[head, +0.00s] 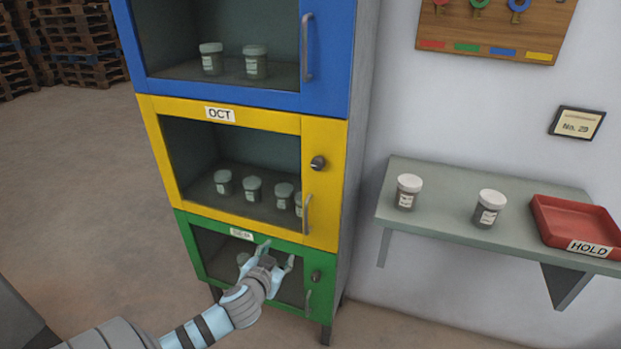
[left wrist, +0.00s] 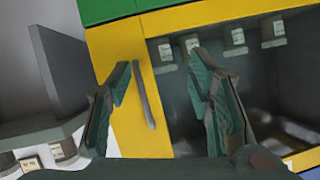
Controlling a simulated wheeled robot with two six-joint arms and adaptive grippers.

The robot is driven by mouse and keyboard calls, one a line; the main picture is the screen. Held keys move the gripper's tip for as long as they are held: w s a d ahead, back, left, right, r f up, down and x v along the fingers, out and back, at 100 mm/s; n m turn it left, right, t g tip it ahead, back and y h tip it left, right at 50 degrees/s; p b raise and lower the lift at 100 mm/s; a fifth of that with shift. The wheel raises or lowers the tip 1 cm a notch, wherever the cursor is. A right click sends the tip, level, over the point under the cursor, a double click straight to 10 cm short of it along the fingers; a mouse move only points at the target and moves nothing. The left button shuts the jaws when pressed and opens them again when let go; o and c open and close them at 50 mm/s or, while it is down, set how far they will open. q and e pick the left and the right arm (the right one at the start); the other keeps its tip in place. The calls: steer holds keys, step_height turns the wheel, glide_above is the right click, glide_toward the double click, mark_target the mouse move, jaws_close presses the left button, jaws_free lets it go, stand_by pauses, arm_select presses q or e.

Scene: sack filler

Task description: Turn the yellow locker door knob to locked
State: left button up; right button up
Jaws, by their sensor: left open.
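The yellow locker door (head: 225,113), labelled OCT, is closed in the middle of the locker stack, with a window. Its dark round knob (head: 318,162) sits on the right frame, above the grey bar handle (head: 307,213); which way it is turned is too small to tell. My left gripper (head: 277,254) is open and empty, in front of the locker, lower and left of the knob, touching nothing that I can see. In the left wrist view the yellow door (left wrist: 128,125) and its handle (left wrist: 144,96) show between the spread fingers (left wrist: 160,82); I cannot make out the knob there.
A blue door (head: 230,90) is above and a green door (head: 195,250) below. Jars (head: 252,189) stand inside. At right, a wall shelf (head: 450,215) holds two jars and a red HOLD tray (head: 570,220).

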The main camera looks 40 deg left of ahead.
arm_select(q)
step_height(320, 180, up, 11)
steer(key=w+d+t, duration=0.1)
steer(key=d+t, duration=0.2)
steer(key=n+t, duration=0.1)
steer(key=t, duration=0.1)
glide_toward(317, 165)
steer(key=b+x, duration=0.1)
steer(key=x, duration=0.7)
steer(key=shift+w+a, duration=0.25)
steer(key=shift+w, duration=0.35)
steer(key=shift+c, duration=0.4)
jaws_close()
